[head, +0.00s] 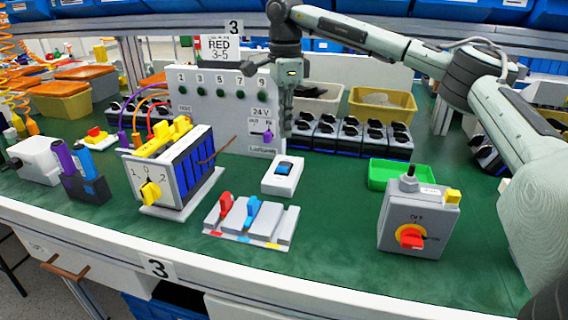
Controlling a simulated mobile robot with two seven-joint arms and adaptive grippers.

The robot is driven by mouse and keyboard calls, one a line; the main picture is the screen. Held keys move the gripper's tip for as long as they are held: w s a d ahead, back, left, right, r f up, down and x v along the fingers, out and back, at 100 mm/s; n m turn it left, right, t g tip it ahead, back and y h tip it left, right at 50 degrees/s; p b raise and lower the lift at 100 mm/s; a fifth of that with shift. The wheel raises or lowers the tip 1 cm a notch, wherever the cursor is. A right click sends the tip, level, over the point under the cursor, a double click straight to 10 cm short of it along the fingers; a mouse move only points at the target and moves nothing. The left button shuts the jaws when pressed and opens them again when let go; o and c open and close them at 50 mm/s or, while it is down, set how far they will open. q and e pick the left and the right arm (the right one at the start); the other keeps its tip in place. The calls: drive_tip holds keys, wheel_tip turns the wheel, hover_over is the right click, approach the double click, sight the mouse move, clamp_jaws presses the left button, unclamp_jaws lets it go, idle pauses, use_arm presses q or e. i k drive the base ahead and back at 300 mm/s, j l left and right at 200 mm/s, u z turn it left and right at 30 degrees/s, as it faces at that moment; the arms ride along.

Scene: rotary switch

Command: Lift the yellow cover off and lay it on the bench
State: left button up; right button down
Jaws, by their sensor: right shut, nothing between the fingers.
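The rotary switch (177,170) stands on the green bench at left of centre. It has blue and grey stacked sections and a yellow knob (150,193) on its front dial. The yellow cover (163,138) lies along the top of the switch, with raised lumps on it. My right gripper (286,130) points down, shut and empty, to the right of the switch and apart from the cover. It is in front of the grey test panel. My left gripper is not in view.
A white rocker switch (283,175) and a grey block with red and blue levers (251,222) lie right of the rotary switch. A grey box with a red knob (419,219) and a green tray (402,174) stand further right. Bare green bench (335,205) lies between.

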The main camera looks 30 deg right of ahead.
sight(162, 133)
drive_tip(key=k+j, duration=0.8)
drive_tip(key=k, duration=0.05)
